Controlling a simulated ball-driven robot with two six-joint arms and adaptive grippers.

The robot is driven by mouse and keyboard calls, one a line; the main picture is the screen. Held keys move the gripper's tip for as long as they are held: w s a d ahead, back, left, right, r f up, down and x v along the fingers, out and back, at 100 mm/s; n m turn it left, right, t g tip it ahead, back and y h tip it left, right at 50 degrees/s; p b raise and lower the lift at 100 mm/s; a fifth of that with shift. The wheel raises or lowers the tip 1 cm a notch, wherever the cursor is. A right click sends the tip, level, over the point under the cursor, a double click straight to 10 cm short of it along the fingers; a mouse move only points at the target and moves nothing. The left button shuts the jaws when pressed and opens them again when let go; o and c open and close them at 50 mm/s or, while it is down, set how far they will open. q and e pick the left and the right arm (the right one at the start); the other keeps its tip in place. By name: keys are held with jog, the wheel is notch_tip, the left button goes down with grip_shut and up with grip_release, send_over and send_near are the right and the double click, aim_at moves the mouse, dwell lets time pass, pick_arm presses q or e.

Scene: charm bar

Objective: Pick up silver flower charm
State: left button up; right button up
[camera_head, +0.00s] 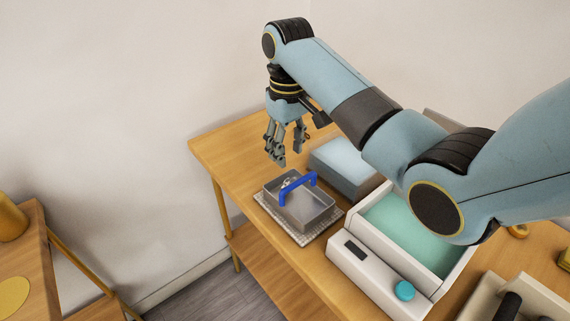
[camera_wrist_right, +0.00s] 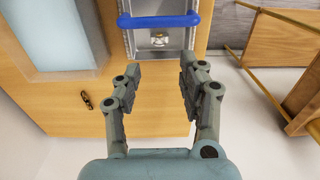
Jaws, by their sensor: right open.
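A small silver piece, which looks like the silver flower charm (camera_wrist_right: 160,40), lies inside a grey metal basket (camera_wrist_right: 187,37) with a blue handle (camera_wrist_right: 158,20). In the head view the basket (camera_head: 310,219) stands on a pale mesh mat, and the charm (camera_head: 287,183) shows small at its far end, partly beside the handle (camera_head: 297,184). My right gripper (camera_head: 287,156) is open and empty, pointing down above the table just beyond the basket. In the right wrist view its fingers (camera_wrist_right: 159,80) are spread, with the basket ahead of them. My left gripper is not in view.
A box with a light blue top (camera_head: 345,162) stands right of the basket. A white machine with a teal basin (camera_head: 410,228) and a blue knob (camera_head: 404,290) is nearer. A small dark metal piece (camera_wrist_right: 86,100) lies on the bare wooden table (camera_wrist_right: 60,112).

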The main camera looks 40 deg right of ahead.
aim_at(287, 183)
notch_tip(287, 183, down, 4)
jog(key=shift+s+r, duration=0.1)
jog(key=shift+f, duration=0.45)
notch_tip(287, 183, down, 5)
jog(key=shift+f, duration=0.4)
jog(key=shift+c, duration=0.7)
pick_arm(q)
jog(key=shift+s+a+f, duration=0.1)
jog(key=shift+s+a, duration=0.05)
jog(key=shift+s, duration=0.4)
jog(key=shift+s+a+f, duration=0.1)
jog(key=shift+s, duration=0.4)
pick_arm(e)
jog(key=c, duration=0.5)
jog(key=shift+r, duration=0.1)
